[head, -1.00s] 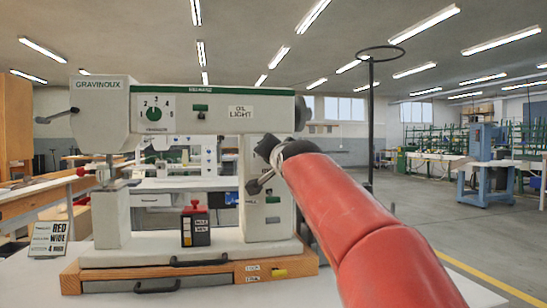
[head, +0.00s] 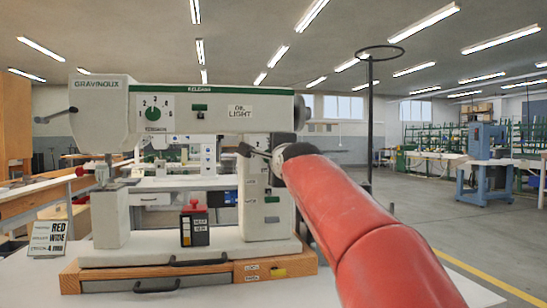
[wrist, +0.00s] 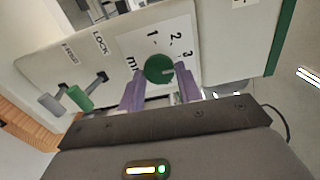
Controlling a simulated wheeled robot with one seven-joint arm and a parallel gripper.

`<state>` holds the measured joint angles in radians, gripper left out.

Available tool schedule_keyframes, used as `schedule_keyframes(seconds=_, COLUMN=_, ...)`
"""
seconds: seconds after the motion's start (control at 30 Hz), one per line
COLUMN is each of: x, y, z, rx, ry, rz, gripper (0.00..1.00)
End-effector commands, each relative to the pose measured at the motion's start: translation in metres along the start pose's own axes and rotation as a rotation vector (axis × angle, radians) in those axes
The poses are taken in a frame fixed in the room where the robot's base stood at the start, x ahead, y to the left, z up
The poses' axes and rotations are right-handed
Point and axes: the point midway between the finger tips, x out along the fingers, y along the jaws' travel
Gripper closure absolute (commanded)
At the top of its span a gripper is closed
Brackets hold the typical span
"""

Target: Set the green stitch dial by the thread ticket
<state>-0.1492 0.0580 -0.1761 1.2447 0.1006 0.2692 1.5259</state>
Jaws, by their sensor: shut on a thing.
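The green dial (wrist: 157,66) sits on a white plate numbered 1, 2, 3 and marked "mm" in the wrist view. A pale line on it points right, past the 3; the scale beyond is hidden by the right finger. My gripper (wrist: 160,88) has its purple fingers on either side of this dial, shut on it. In the head view the dial is hidden by my red arm. The thread ticket (head: 48,238) stands at the machine's left; it reads RED, WIDE, and a last line that looks like 4 mm.
Another green dial (head: 153,114), numbered 1 to 5, is on the machine's head (head: 210,108). A green lever (wrist: 80,97) and grey lever (wrist: 50,103) stand near the LOCK label. A dark box with a red top (head: 194,225) stands on the base. Drawers (head: 150,278) are below.

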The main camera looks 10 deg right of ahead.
Motion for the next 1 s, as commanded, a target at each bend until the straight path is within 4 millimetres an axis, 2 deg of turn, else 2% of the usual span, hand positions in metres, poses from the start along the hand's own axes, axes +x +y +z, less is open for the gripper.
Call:
schedule_keyframes(seconds=0.6, x=0.0001, y=0.0031, z=0.0005, rx=0.545, ry=0.001, rz=0.003, gripper=0.89)
schedule_keyframes(seconds=1.0, x=0.0002, y=0.0042, z=0.0009, rx=0.72, ry=0.001, rz=0.004, gripper=0.89)
